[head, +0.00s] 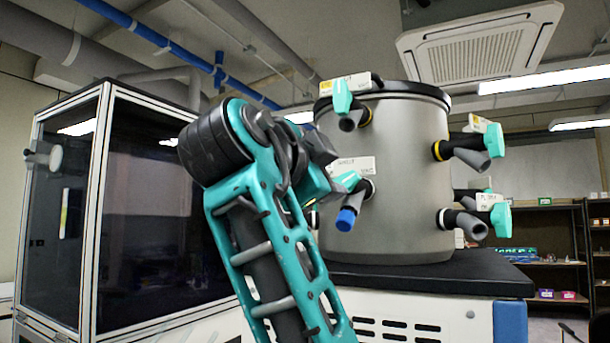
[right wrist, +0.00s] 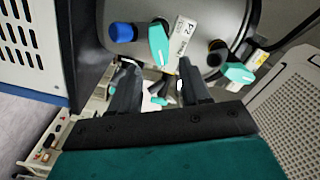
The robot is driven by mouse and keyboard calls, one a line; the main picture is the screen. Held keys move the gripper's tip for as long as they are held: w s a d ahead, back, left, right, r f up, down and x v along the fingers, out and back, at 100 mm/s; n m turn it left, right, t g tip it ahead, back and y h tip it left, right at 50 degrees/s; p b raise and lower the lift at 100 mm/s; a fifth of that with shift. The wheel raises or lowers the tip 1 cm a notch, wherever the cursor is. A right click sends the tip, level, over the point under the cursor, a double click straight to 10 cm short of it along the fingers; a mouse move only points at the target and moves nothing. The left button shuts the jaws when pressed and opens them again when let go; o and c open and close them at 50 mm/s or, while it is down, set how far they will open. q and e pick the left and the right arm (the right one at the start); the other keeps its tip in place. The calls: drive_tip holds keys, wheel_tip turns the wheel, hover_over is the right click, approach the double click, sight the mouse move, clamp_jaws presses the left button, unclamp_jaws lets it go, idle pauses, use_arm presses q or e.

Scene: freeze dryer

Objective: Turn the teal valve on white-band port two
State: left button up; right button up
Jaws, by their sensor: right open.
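A grey drum (head: 405,180) carries ports with teal valves. The lower front-left port has a white band, a blue cap (head: 346,219), a teal valve (head: 346,181) and a white label (head: 352,166) too blurred to read surely. In the right wrist view, this teal valve (right wrist: 158,45) stands between the blue cap (right wrist: 122,32) and the label (right wrist: 180,40). My right gripper (right wrist: 157,66) is open, its fingertips just short of the valve and apart from each other; I cannot tell whether they touch it. In the head view my arm hides the fingers. My left gripper is out of view.
An upper front-left valve (head: 342,96) has a yellow band. Two more valves, upper right (head: 494,140) and lower right (head: 501,218), stick out from the drum. A glass-sided cabinet (head: 150,210) stands at left. Shelves (head: 550,245) stand behind at right.

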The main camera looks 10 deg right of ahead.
drive_tip(key=v, duration=0.6)
drive_tip(key=shift+s+a, duration=0.2)
drive_tip(key=shift+s, duration=0.05)
